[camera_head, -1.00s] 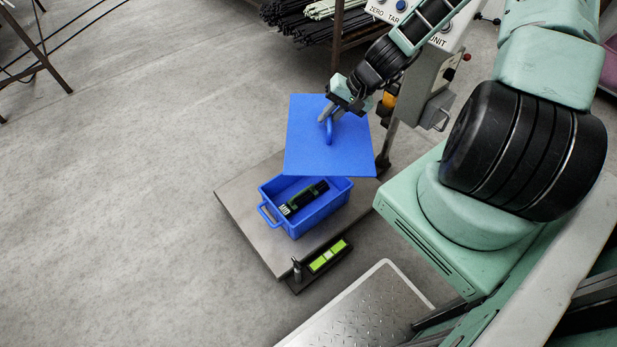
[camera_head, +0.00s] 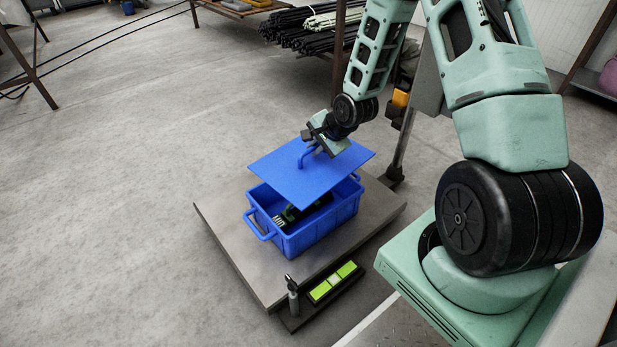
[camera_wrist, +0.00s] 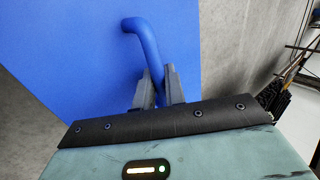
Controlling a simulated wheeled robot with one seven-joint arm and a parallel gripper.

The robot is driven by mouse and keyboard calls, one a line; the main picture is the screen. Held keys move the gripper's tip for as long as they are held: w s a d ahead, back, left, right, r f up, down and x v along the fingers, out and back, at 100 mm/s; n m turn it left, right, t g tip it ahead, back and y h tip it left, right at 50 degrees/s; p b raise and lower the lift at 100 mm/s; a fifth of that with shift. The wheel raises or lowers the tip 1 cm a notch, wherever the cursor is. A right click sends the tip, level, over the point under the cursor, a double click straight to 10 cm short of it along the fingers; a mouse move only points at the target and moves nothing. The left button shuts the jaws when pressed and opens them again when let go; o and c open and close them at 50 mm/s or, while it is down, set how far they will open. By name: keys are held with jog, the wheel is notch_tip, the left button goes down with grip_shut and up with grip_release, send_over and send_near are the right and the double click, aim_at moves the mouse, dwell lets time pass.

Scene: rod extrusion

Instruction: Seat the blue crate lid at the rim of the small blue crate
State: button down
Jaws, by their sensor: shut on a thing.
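The blue crate lid (camera_head: 290,176) is a flat square plate with a curved blue handle on top. My gripper (camera_head: 307,150) is shut on that handle; in the wrist view the two fingers (camera_wrist: 158,90) close around the handle's lower end (camera_wrist: 143,42). The lid hangs tilted over the small blue crate (camera_head: 310,236), covering the back part of its opening in the head view. The crate's front corner and near interior are open to view, with a dark item with white lettering (camera_head: 283,217) inside. Whether the lid touches the rim is hard to tell.
The crate stands on a grey platform (camera_head: 235,240) of a floor scale with a post behind it. A rack of dark rods (camera_head: 310,32) stands behind.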

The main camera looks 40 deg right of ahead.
aim_at(307, 158)
jog(key=shift+m+h, duration=0.3)
jog(key=shift+m, duration=0.2)
jog(key=f+b, duration=0.1)
jog(key=w+f+b, duration=0.1)
jog(key=a+f+b, duration=0.1)
jog(key=f, duration=0.1)
jog(key=shift+w+a+f, duration=0.1)
jog(key=shift+w, duration=0.15)
jog(key=shift+a, duration=0.15)
jog(key=shift+a, duration=0.1)
notch_tip(307, 158, down, 6)
jog(key=b, duration=0.3)
jog(key=shift+r+p, duration=0.2)
jog(key=shift+p, duration=0.55)
dwell(1.4)
jog(key=shift+f+b, duration=0.7)
jog(key=shift+f, duration=0.5)
